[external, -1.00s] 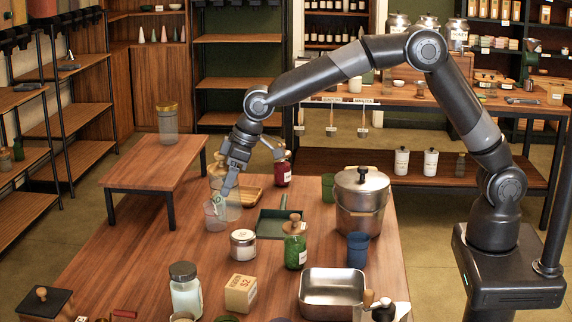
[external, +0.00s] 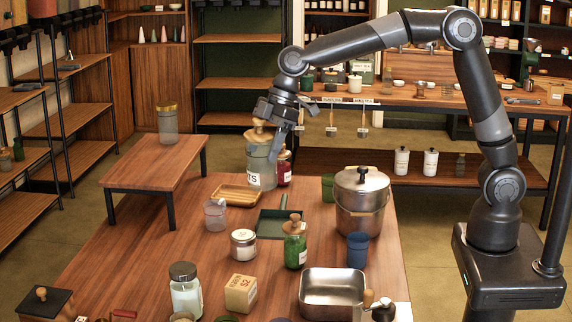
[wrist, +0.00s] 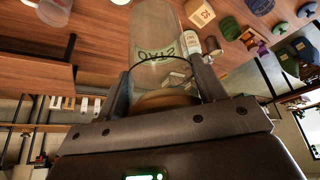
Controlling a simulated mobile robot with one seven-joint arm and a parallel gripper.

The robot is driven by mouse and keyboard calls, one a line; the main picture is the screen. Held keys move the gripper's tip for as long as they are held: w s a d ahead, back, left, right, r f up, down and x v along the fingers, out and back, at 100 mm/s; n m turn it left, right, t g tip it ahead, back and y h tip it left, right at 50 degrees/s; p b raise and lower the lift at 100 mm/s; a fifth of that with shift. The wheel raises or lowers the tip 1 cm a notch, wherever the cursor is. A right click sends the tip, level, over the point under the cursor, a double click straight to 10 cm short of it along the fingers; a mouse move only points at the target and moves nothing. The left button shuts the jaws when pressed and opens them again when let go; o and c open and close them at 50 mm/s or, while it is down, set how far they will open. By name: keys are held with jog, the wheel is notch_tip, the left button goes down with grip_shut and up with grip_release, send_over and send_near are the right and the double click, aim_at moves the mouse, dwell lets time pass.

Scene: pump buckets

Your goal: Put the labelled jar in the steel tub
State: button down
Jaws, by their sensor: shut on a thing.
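The labelled jar (external: 262,170) is clear, with a wooden lid and a white label whose visible letters end in "TS". My gripper (external: 272,128) is shut on it near the lid, at the far side of the table. In the wrist view the jar (wrist: 155,42) extends out from between my fingers, upright in the external view. It appears raised, but its clearance from the table is hard to tell. The steel tub (external: 332,283), open and rectangular, stands at the table's front right, well away from the jar. Its visible inside looks empty.
A red bottle (external: 284,170) is close beside the jar. A wooden tray (external: 238,197) and a green pan (external: 272,224) lie nearer.

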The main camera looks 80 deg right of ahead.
jog(key=s+a+n+g+y, duration=0.25)
jog(key=s+n+g, duration=0.25)
jog(key=s+n, duration=1)
jog(key=s+a+f+m, duration=0.2)
jog(key=s+f+m, duration=0.1)
jog(key=f, duration=0.8)
jog(key=w+a+f, duration=0.1)
jog(key=a+f, duration=0.9)
jog(key=shift+a+f, duration=0.35)
jog(key=shift+f, duration=0.05)
jog(key=shift+f+h, duration=0.1)
jog(key=shift+h, duration=0.15)
jog(key=shift+c, duration=1.6)
grip_release()
jog(key=shift+f, duration=0.1)
